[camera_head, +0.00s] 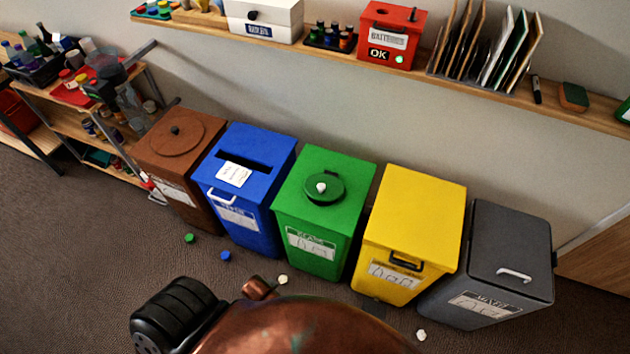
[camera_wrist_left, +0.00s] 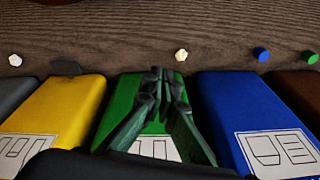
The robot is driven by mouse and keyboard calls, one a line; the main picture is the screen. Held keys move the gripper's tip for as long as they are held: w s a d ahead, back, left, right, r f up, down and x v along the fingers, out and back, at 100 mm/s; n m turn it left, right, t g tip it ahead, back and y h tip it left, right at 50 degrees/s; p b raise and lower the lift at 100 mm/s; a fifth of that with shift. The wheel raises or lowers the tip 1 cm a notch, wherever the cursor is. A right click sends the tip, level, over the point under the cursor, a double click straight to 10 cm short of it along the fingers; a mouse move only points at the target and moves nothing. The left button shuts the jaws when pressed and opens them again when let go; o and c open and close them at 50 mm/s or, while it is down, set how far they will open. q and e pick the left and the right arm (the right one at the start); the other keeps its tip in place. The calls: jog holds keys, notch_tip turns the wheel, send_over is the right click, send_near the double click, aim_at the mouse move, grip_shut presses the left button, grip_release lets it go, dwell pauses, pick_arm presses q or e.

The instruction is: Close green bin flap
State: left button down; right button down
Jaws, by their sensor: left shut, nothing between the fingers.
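The green bin (camera_head: 316,245) stands in the middle of the row in the head view. On its top is a round dark green flap (camera_head: 325,194) with a white knob (camera_head: 321,187); I cannot tell whether it lies fully flush. In the left wrist view the green bin (camera_wrist_left: 127,97) shows its front and part of its label, with the flap out of sight. My left gripper (camera_wrist_left: 160,80) is shut and empty, seen over the green bin's front; contact is unclear. It does not show clearly in the head view. My right gripper is in neither view.
The blue bin (camera_head: 264,212) and yellow bin (camera_head: 438,200) flank the green one closely. A brown bin (camera_head: 159,150) and a grey bin (camera_head: 515,235) end the row. A wall shelf (camera_head: 288,48) runs above. Small caps, one blue (camera_head: 225,256), lie on the floor.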

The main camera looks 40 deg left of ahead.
pick_arm(q)
jog(key=w+a+r+n+t+y+p, duration=0.15)
jog(key=w+r+p, duration=0.25)
jog(key=r, duration=1)
jog(key=w+r+m+t+h+p, duration=0.1)
jog(key=w+r+t+p, duration=0.2)
jog(key=r, duration=1.2)
jog(key=w+r+n+t+y+p, duration=0.1)
jog(key=w+r+t, duration=0.3)
jog(key=w, duration=0.7)
jog(key=w+r+n+t+y, duration=0.1)
jog(key=w+r+t, duration=0.1)
jog(key=w+r, duration=0.65)
jog(key=b, duration=0.1)
send_over(321, 190)
jog(key=shift+g, duration=0.25)
notch_tip(321, 190, down, 7)
jog(key=shift+w+d+f, duration=0.1)
jog(key=shift+w+f, duration=0.05)
notch_tip(321, 190, down, 3)
jog(key=shift+r+n, duration=0.2)
jog(key=shift+n, duration=0.05)
jog(key=shift+s+f+b, duration=0.3)
jog(key=shift+s+f, duration=0.05)
jog(key=shift+f, duration=0.35)
